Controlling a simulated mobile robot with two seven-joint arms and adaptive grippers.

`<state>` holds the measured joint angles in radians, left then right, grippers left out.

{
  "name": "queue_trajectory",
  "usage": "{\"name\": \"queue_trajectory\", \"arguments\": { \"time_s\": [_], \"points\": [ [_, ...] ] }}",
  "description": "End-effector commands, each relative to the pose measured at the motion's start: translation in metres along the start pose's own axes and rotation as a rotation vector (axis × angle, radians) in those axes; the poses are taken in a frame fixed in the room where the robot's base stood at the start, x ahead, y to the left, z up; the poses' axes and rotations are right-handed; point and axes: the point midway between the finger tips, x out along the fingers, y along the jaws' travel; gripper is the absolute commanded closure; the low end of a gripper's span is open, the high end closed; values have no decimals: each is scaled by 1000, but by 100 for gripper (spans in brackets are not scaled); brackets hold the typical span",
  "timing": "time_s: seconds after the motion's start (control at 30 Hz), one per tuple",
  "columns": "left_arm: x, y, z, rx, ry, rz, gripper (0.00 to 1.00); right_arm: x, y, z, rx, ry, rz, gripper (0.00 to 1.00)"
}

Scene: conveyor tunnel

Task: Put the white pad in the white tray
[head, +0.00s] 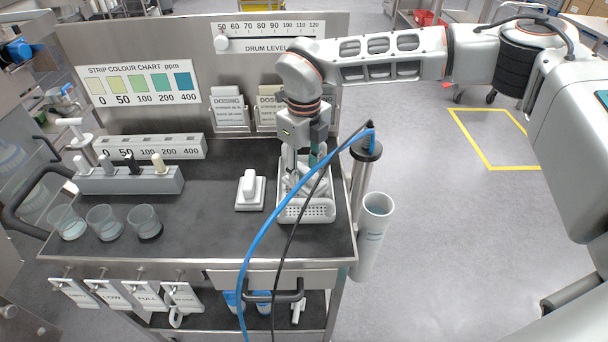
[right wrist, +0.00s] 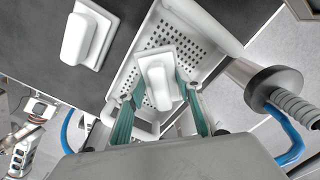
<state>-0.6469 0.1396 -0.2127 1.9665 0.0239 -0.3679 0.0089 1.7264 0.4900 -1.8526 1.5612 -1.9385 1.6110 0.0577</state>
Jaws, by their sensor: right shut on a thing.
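A white pad with a raised grip (right wrist: 154,72) is between the teal fingers of my right gripper (right wrist: 160,86) in the right wrist view. My right gripper (head: 303,178) is shut on it. The white tray (head: 306,212) is a perforated basket on the cart's right side; the gripper and pad are over or inside it. I cannot tell whether the pad touches the tray floor. The tray also shows around the pad in the right wrist view (right wrist: 205,28). A second white pad (head: 250,192) lies on the dark top left of the tray. My left gripper is not in view.
Several glass beakers (head: 104,222) and a grey holder (head: 130,180) stand on the cart's left. A white tube (head: 373,235) and a metal cylinder (head: 362,175) hang at the right edge. Blue and black cables cross before the tray. The dark top's front middle is clear.

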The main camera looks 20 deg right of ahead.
Motion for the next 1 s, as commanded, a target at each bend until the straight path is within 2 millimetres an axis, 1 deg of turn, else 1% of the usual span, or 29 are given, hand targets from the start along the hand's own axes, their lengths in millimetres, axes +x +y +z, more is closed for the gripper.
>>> {"name": "queue_trajectory", "arguments": {
  "time_s": [0.03, 0.1, 0.33, 0.47, 0.5, 0.53, 0.57, 0.87, 1.0],
  "points": [
    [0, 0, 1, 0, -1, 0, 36, 8, 0, 0, 0, 1, 1, 94],
    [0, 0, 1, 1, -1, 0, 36, 13, 0, 0, 0, -1, 0, 94],
    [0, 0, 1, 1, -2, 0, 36, 12, 0, 0, 0, -2, 0, 94],
    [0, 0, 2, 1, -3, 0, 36, 16, 0, 0, 0, -1, 0, 94],
    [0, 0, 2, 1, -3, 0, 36, 15, 0, 0, 1, -1, 0, 57],
    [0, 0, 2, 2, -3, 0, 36, 15, 0, 0, 0, -1, 0, 49],
    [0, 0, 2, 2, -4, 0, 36, 15, 0, 0, 1, -1, 0, 48],
    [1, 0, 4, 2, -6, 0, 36, 15, 0, 0, 0, -1, 0, 48],
    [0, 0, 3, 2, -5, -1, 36, 7, 0, 1, 0, -3, -1, 48]
  ]
}}
